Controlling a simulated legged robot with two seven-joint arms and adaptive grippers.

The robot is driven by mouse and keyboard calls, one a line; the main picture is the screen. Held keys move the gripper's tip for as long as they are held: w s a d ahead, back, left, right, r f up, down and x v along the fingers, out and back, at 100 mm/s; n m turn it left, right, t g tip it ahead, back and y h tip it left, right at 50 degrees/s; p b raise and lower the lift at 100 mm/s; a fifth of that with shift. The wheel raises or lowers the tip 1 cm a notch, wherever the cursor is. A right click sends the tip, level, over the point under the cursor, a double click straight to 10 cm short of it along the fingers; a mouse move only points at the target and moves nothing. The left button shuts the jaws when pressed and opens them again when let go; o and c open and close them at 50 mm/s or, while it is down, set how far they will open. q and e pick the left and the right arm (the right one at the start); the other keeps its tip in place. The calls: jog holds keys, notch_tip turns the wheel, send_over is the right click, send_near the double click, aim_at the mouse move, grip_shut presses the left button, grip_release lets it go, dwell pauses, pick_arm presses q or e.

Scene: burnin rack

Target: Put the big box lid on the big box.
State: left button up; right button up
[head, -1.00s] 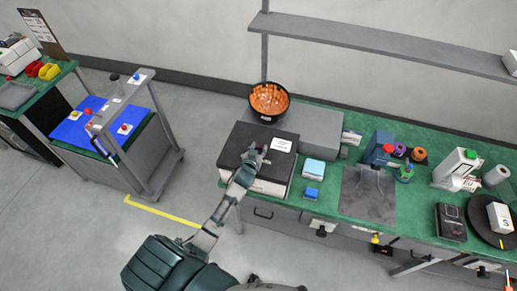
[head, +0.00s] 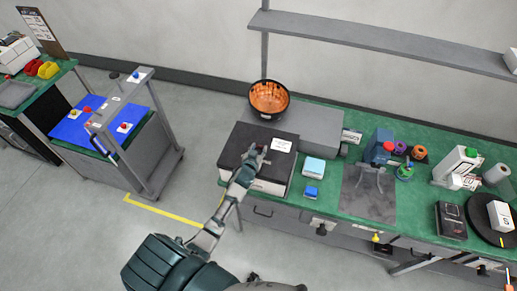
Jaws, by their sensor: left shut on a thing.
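The big box lid (head: 237,146) is a flat black slab with a white label at its right. It lies over the big box (head: 268,187), whose pale front side shows as a band under the lid's front edge at the bench's left end. My left gripper (head: 254,156) is shut on the lid at the middle of its top. I cannot tell whether the lid is fully seated, as the arm covers part of the front edge. My right gripper is not in view.
A grey block (head: 318,128) stands behind the lid, with an orange-lined black bowl (head: 269,98) at its left. A light-blue box (head: 313,168) and a small blue box (head: 311,193) stand to the right. A blue-topped cart (head: 75,127) is at left, with clear floor between.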

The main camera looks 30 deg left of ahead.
pick_arm(q)
jog(key=o, duration=1.3)
jog(key=shift+s, duration=0.1)
jog(key=v, duration=1.1)
jog(key=shift+s+d+r, duration=0.15)
jog(key=shift+s, duration=0.2)
